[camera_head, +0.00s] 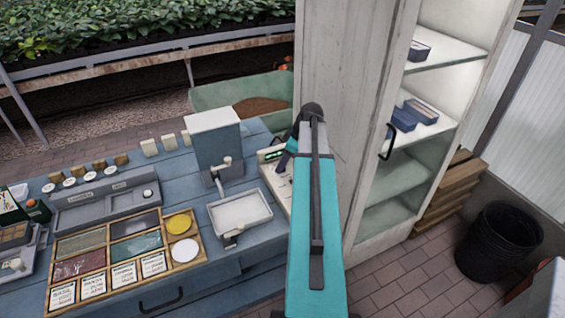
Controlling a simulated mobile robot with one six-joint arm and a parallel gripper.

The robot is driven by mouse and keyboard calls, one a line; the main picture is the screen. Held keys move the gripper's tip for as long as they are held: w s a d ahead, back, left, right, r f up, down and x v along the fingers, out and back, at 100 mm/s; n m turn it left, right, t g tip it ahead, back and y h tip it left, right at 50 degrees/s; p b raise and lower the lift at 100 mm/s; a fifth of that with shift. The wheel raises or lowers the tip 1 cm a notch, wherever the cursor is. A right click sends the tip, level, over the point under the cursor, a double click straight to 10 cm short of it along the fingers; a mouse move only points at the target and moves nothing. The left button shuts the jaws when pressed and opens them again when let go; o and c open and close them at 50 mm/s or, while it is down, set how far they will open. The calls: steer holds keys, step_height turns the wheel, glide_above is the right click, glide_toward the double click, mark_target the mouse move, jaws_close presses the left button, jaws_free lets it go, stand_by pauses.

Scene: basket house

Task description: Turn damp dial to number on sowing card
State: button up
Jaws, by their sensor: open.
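A pale panel (277,185) with a small lit green display (272,155) stands at the right end of the blue bench, partly behind my teal arm. I cannot make out a damp dial on it; it may be hidden. My gripper (285,158) is mostly hidden by my arm; a dark part of it shows close to the display. It is open, and I see nothing held. I cannot tell whether it touches the panel. Several small white printed cards (93,284) sit along the front of the wooden tray; their print is too small to read surely.
The blue bench (185,280) also holds a wooden divided tray (109,240), a grey box dispenser (214,140) with a white pan (240,211), and a grey rack (105,200). A black bin (498,243) is on the floor.

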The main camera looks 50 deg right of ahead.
steer(key=shift+f, duration=0.25)
steer(key=c, duration=1)
steer(key=shift+a, duration=0.2)
steer(key=shift+w+d, duration=0.1)
